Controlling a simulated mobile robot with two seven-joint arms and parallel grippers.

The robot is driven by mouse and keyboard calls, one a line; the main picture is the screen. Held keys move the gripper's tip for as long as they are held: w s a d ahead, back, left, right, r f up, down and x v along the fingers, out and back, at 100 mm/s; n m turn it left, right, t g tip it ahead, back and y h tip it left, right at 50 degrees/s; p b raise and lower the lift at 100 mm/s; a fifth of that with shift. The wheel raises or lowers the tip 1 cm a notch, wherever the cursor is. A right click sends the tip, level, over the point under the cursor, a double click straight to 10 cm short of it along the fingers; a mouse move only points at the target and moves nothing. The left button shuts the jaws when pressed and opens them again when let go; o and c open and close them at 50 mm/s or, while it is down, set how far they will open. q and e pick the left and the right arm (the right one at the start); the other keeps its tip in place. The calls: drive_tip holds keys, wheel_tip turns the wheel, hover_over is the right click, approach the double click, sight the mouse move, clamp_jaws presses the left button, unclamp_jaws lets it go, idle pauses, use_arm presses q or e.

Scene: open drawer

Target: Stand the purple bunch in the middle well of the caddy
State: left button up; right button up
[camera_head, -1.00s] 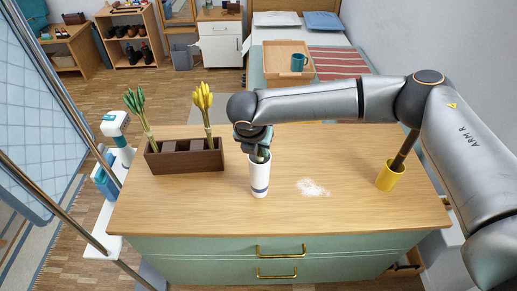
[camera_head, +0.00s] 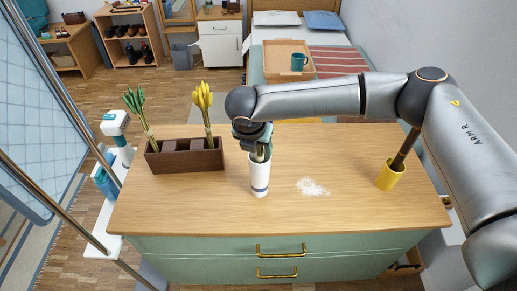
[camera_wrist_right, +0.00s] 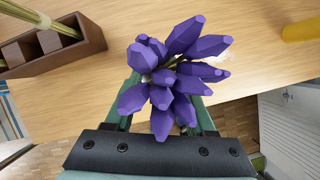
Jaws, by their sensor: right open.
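The purple bunch (camera_wrist_right: 168,75) shows its flower heads large in the right wrist view. In the head view my arm hides the heads, and the stems (camera_head: 260,154) stand in a white vase (camera_head: 260,180) with a dark band. My right gripper (camera_head: 252,140) is open at the stems just above the vase rim. In the wrist view its fingers lie on either side of the bunch, with the tips partly hidden by the flowers. The dark brown caddy (camera_head: 185,165) is left of the vase, with a green bunch (camera_head: 138,112) at its left end and a yellow bunch (camera_head: 204,105) at its right end.
A yellow cup (camera_head: 390,178) holding a dark stick stands at the right of the wooden dresser top (camera_head: 200,207). White powder (camera_head: 312,187) lies right of the vase. The front of the top is clear. A white and teal device (camera_head: 116,125) stands beyond the left edge.

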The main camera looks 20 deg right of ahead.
drive_tip(key=v, duration=1.1)
drive_tip(key=s+a+f+m+t+y, duration=0.1)
drive_tip(key=s+a+f+m+y, duration=0.2)
drive_tip(key=a+f+m+y, duration=0.5)
drive_tip(key=s+a+f+m+y, duration=0.35)
drive_tip(key=a+f, duration=0.35)
drive_tip(key=a, duration=0.3)
drive_tip(key=s+d+f+m+t+h, duration=0.2)
drive_tip(key=s+d+f+m, duration=0.5)
drive_tip(key=d, duration=0.4)
drive_tip(key=s+d+f+m+t+h, duration=0.2)
drive_tip(key=s+d+f+m+h, duration=0.2)
drive_tip(key=s+d+f+m, duration=0.3)
drive_tip(key=d+f+m, duration=0.1)
drive_tip(key=d+f, duration=0.1)
drive_tip(key=d, duration=0.2)
drive_tip(key=shift+s+d+f+m+t, duration=0.2)
drive_tip(key=shift+d+f+m+t, duration=0.1)
drive_tip(key=shift+f+m, duration=0.1)
drive_tip(key=shift+o, duration=0.2)
drive_tip(key=shift+h, duration=0.25)
